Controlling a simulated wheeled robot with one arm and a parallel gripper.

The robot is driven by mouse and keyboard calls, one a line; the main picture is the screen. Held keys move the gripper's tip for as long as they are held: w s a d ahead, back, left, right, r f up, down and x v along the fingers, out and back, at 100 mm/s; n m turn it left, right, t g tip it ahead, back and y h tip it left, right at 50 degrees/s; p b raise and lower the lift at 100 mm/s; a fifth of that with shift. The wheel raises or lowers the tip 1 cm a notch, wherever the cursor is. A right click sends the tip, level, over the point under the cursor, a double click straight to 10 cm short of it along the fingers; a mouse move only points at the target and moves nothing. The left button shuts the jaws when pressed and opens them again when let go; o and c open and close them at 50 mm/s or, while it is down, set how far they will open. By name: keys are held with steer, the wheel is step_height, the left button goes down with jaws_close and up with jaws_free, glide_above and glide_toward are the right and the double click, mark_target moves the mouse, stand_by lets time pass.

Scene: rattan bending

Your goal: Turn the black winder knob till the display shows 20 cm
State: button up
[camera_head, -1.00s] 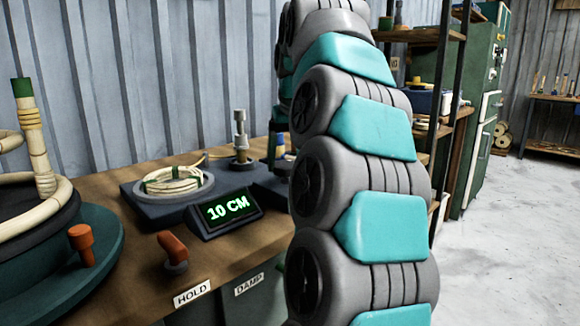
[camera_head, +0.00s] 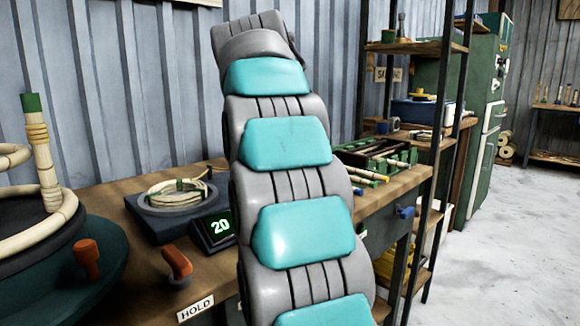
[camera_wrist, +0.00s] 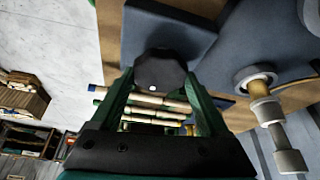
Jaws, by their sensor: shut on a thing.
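The black winder knob (camera_wrist: 160,72) shows in the wrist view as a dark faceted disc with a small white dot near its lower edge. My gripper (camera_wrist: 157,84) is shut on it, one green finger at each side. The knob is hidden behind my arm in the head view. The display (camera_head: 219,227) shows a green "20"; whatever stands to the right of the number is hidden by my arm. A coil of pale rattan (camera_head: 176,193) lies on the dark winder base (camera_head: 147,219) behind the display.
A rattan ring and green-topped post (camera_head: 42,150) stand on a green turntable at the left. A tray of rods (camera_head: 382,160) is right of my arm, near a metal shelf (camera_head: 437,130).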

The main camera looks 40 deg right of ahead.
steer(key=shift+r+m+p, duration=0.1)
steer(key=shift+m+p, duration=0.25)
steer(key=shift+m, duration=0.25)
steer(key=shift+w+g, duration=0.1)
steer(key=shift+g, duration=0.2)
steer(key=o, duration=1.2)
steer(key=shift+o, duration=0.2)
